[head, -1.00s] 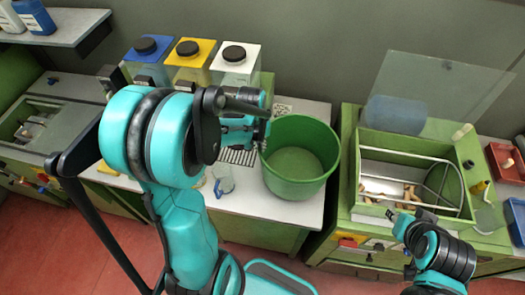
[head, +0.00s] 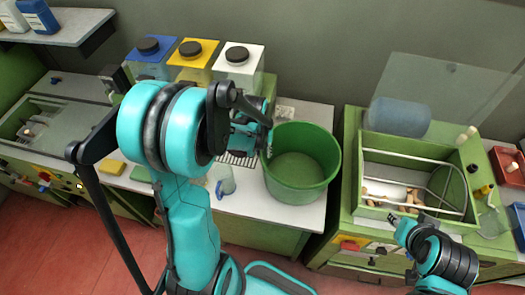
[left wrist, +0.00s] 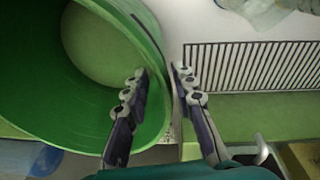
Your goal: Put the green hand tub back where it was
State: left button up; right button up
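The green hand tub (head: 302,190) stands upright and empty on the white counter, right of the bottle row. It fills the left of the left wrist view (left wrist: 60,85). My left gripper (head: 264,146) is at its left rim. In the left wrist view my left fingers (left wrist: 162,72) straddle the tub wall, one inside and one outside, close to it; whether they press on it I cannot tell. My right gripper (head: 405,222) is over the front edge of the green bin, apart from the tub; its finger opening is unclear.
Bottles with blue, yellow and white tops (head: 192,50) stand behind my left arm. A clear jug (head: 225,181) and a slotted grate (left wrist: 250,65) are left of the tub. The green bin (head: 358,185) with several corks is right, across a gap.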

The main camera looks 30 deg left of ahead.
pick_arm(q)
jog(key=shift+r, duration=0.4)
notch_tip(320, 180, up, 11)
jog(key=s+p, duration=0.2)
jog(key=s+d+r+m+t, duration=0.4)
jog(key=s+d+r+t, duration=0.1)
jog(key=s+d, duration=0.3)
jog(key=shift+s+d+r+m+t, duration=0.3)
jog(key=shift+s+d+m, duration=0.1)
jog(key=shift+d, duration=0.1)
